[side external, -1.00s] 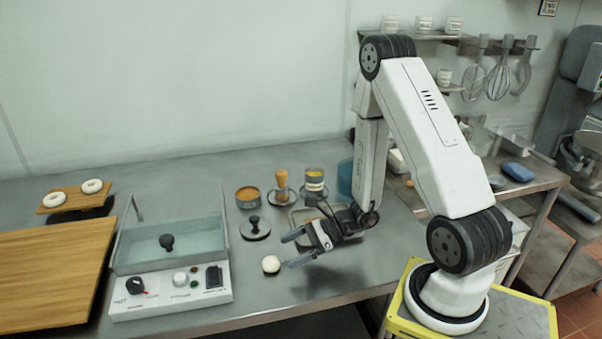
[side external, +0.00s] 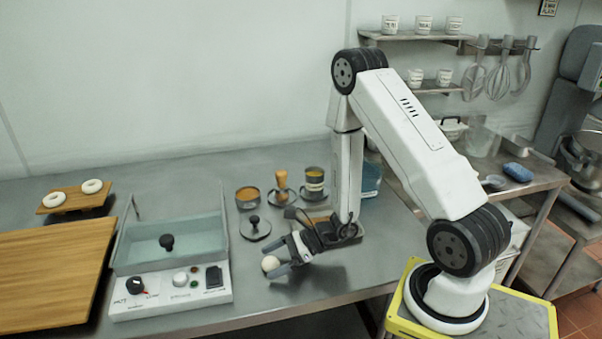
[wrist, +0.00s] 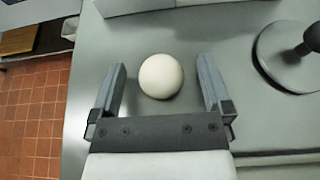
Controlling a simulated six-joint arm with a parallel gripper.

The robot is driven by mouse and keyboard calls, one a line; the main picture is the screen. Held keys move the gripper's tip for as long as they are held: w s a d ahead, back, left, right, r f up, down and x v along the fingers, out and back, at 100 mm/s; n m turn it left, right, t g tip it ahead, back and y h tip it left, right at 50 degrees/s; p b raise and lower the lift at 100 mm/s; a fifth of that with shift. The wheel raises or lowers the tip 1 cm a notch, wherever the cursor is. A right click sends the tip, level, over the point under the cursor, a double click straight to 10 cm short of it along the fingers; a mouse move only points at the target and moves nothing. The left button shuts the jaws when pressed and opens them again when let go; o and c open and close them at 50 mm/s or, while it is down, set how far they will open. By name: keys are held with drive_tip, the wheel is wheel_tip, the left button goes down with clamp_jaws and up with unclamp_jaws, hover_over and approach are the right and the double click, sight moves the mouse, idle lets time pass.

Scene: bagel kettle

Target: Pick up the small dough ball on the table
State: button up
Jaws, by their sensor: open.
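The small dough ball (side external: 270,264) is a pale round ball on the grey metal table, right of the kettle's control panel. In the wrist view the dough ball (wrist: 161,76) lies between the tips of my open fingers, with a gap on both sides. My gripper (side external: 277,261) is open and low over the table, its fingers reaching left around the ball. It also shows in the wrist view (wrist: 161,82). The fingers do not appear to touch the ball.
The kettle (side external: 170,290) with its glass-sided basin stands left of the ball. A round lid with a black knob (side external: 255,228) lies behind the gripper. An orange-filled bowl (side external: 247,195) and a wooden-handled tool (side external: 282,183) stand farther back. The table's front edge is near.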

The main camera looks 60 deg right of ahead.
sight(274, 256)
drive_tip(key=c, duration=1.2)
drive_tip(key=shift+r, duration=0.1)
drive_tip(key=shift+r, duration=4.9)
